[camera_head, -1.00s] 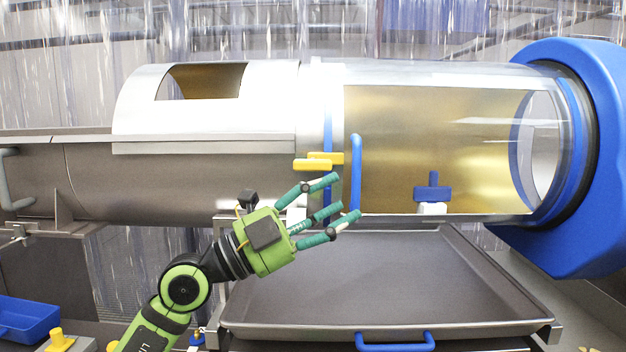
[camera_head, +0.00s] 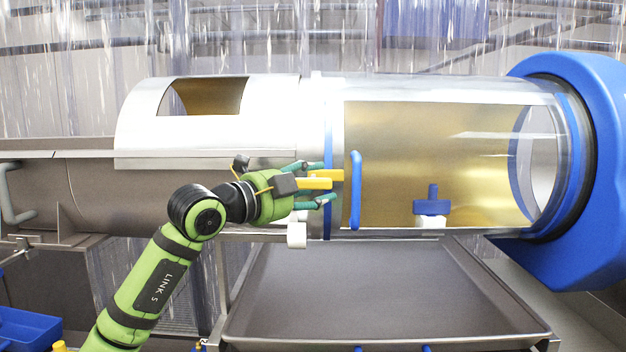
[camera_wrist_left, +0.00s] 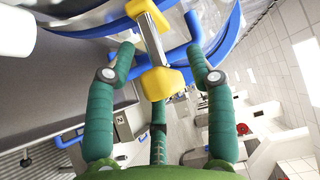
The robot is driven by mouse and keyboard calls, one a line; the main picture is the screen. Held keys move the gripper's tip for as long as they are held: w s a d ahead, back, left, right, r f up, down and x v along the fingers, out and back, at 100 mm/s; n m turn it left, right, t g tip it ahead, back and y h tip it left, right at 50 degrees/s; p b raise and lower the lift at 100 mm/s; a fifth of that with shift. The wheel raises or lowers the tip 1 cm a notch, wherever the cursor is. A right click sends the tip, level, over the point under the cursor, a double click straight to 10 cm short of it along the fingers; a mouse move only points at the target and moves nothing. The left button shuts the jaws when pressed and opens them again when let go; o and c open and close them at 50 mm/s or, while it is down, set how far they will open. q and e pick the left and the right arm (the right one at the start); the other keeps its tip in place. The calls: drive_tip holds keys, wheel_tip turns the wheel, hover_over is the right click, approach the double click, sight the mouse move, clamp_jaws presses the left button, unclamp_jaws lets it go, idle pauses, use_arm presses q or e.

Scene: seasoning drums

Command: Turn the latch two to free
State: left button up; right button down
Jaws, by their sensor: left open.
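A yellow latch (camera_head: 318,179) sits at the seam between the metal drum part and the clear drum part, beside a blue ring. It also shows in the left wrist view (camera_wrist_left: 160,84), with its bar running up between my fingers. My left gripper (camera_head: 326,183) is open at the latch, with one green finger above it and one below in the head view. In the wrist view the left gripper (camera_wrist_left: 160,58) has fingers on both sides of the latch, with gaps visible. A blue latch (camera_head: 432,206) on a white block is farther right. My right gripper is not in view.
A blue upright handle (camera_head: 355,190) stands just right of the yellow latch. A large blue housing (camera_head: 600,170) closes the right end of the clear drum (camera_head: 450,150). A grey tray (camera_head: 380,300) lies below, and a blue bin (camera_head: 28,328) is at lower left.

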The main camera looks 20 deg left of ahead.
use_arm(q)
clamp_jaws()
idle(0.3)
